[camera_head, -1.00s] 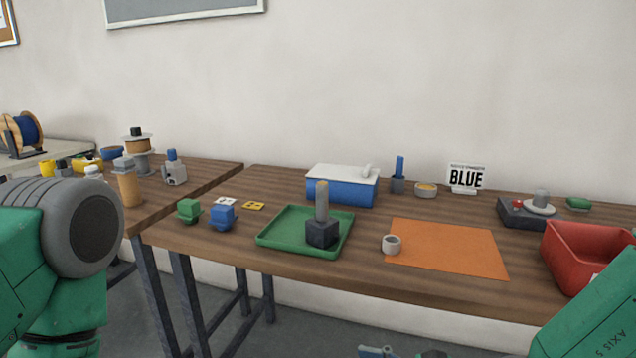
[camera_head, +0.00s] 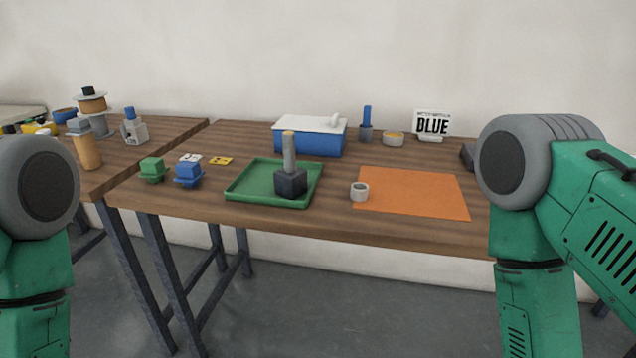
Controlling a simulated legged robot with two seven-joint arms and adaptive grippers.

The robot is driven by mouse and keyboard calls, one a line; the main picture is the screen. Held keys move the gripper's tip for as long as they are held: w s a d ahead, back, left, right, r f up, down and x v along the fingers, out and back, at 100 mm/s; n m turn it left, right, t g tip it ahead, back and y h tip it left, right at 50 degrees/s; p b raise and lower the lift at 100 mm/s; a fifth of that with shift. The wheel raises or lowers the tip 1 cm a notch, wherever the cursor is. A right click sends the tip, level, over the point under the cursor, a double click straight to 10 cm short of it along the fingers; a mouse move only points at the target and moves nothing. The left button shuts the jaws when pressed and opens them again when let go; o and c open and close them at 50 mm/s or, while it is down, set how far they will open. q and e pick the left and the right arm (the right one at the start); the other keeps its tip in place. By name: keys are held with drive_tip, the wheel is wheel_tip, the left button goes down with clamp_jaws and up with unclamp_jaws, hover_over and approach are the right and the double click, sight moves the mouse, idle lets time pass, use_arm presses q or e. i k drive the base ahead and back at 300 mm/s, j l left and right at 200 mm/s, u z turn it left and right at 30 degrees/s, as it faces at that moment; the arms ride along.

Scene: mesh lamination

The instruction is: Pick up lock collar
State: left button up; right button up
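A small light-grey ring with a dark opening, which looks like the lock collar (camera_head: 360,192), stands on the wooden table at the left edge of the orange mat (camera_head: 415,192). To its left, a grey post on a dark square base (camera_head: 291,182) stands in the green tray (camera_head: 238,192). My green and grey arm links show at the left and right edges, well apart from the collar. Neither gripper is in view, so their state and any contents are hidden.
A blue box with a white lid (camera_head: 309,142) stands behind the tray. Green (camera_head: 152,170) and blue (camera_head: 188,175) blocks sit left of it. My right arm hides the table's right end. The table strip before the collar is clear.

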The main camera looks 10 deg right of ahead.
sight(359, 192)
drive_tip(key=i, duration=0.2)
drive_tip(key=i+z, duration=0.15)
drive_tip(key=z, duration=0.35)
drive_tip(key=i+j+z, duration=0.15)
drive_tip(key=z, duration=0.35)
